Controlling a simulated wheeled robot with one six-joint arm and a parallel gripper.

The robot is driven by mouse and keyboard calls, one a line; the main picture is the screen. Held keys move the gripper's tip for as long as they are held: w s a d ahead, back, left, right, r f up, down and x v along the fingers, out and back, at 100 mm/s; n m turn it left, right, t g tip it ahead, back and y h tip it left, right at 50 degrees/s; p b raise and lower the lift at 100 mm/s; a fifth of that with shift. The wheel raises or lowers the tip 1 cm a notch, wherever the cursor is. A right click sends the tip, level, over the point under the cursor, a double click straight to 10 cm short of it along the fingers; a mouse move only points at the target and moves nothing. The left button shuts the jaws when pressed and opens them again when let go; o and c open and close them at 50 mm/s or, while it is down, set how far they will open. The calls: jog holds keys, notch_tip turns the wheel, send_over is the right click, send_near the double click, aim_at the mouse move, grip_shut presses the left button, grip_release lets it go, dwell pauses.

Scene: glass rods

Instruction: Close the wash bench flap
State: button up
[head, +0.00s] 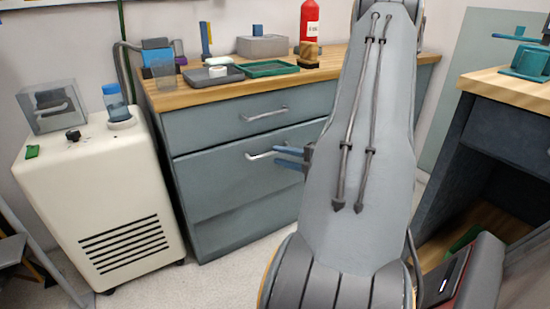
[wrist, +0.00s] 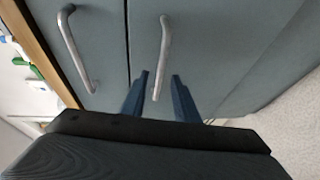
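The wash bench (head: 215,135) is a grey-green cabinet with a wooden top in the head view. Its lower front panel, seemingly the flap (head: 225,180), has a silver bar handle (head: 262,155); I cannot tell whether it is fully shut. The flap (wrist: 205,45) and its handle (wrist: 163,50) also show in the wrist view. My gripper (head: 277,156) is in front of the flap, its blue fingers apart. In the wrist view my gripper (wrist: 159,76) has one finger on each side of the handle's near end. Contact cannot be told. My arm hides the bench's right part.
An upper drawer (head: 235,122) with its own handle sits above the flap. A cream wheeled unit (head: 105,190) stands left of the bench. A dark cabinet (head: 500,140) stands at right. Trays, a box and a red extinguisher (head: 309,22) are at the bench top. Floor before the bench is clear.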

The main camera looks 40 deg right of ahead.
jog(key=shift+w+a+f+b, duration=0.1)
jog(key=shift+w+a+b, duration=0.05)
jog(key=shift+w, duration=0.55)
jog(key=shift+w+a+f+b, duration=0.1)
jog(key=shift+w+b, duration=0.05)
jog(key=shift+w, duration=0.55)
grip_shut()
jog(key=shift+d+r, duration=0.1)
